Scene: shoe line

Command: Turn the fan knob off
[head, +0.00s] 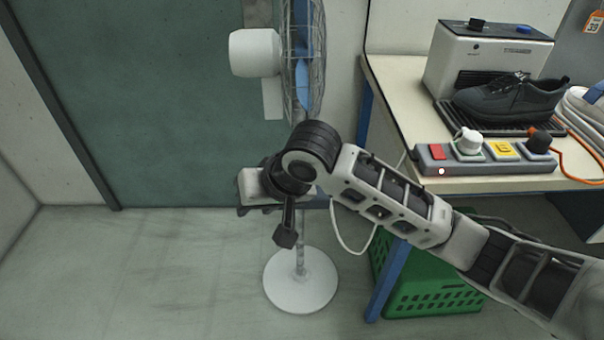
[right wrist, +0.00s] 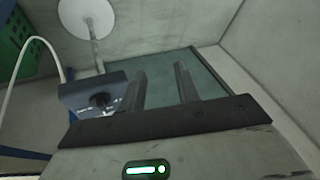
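The standing fan shows in the head view with its white motor housing (head: 254,52), wire cage (head: 303,60) and round white base (head: 300,280). In the right wrist view, the fan's blue-grey control box (right wrist: 84,92) carries a dark round knob (right wrist: 101,100) with small white markings. My right gripper (right wrist: 161,68) is open and empty, its two fingers apart. The knob is just left of the left finger in that view, not between the fingers; contact cannot be told. In the head view my right wrist covers most of the control box. My left gripper is not in view.
A workbench (head: 402,92) at right holds a power strip (head: 480,168) with plugs, a dark shoe (head: 508,98) and a white machine (head: 487,58). A green crate (head: 440,292) stands below it. A white cable (head: 346,243) hangs beside my arm. The floor at left is clear.

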